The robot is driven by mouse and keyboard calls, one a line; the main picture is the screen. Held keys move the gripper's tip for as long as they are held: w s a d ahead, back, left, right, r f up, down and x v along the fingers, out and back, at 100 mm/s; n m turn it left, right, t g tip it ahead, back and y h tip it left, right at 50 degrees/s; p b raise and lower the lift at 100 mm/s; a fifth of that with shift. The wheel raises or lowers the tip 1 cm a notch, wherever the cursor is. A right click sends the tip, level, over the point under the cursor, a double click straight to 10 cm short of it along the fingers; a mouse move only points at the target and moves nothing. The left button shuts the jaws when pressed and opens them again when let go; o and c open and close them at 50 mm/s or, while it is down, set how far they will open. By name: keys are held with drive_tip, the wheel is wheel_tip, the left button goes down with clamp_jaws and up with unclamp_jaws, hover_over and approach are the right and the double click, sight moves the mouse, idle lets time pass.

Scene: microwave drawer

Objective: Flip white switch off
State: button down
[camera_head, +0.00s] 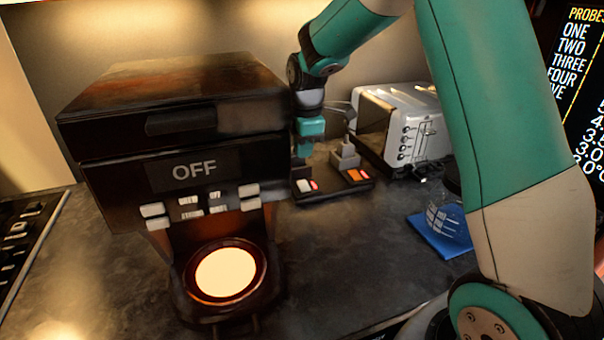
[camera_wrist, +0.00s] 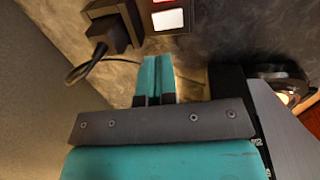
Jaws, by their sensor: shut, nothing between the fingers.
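The white switch (camera_head: 304,186) sits on a dark power strip (camera_head: 331,190) on the counter, beside the coffee machine, with a red patch next to it. In the wrist view the white switch (camera_wrist: 169,19) is a bright white square at the top, with red beyond it. My gripper (camera_head: 302,150) is above and behind the strip, close to the coffee machine's right side. Its teal fingers are together and empty. In the wrist view the fingertips (camera_wrist: 158,60) lie just below the switch in the picture, apart from it.
The black coffee machine (camera_head: 180,130), its display reading OFF, stands left of the strip. A silver toaster (camera_head: 395,125) stands right. An orange switch (camera_head: 358,175) and a plug (camera_head: 345,155) are on the strip. A glass jug (camera_head: 447,222) rests on a blue mat (camera_head: 436,243).

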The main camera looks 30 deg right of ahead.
sight(301, 182)
drive_tip(key=f, duration=0.5)
drive_tip(key=w+f+p, duration=0.1)
drive_tip(key=f, duration=0.2)
drive_tip(key=shift+d+f, duration=0.1)
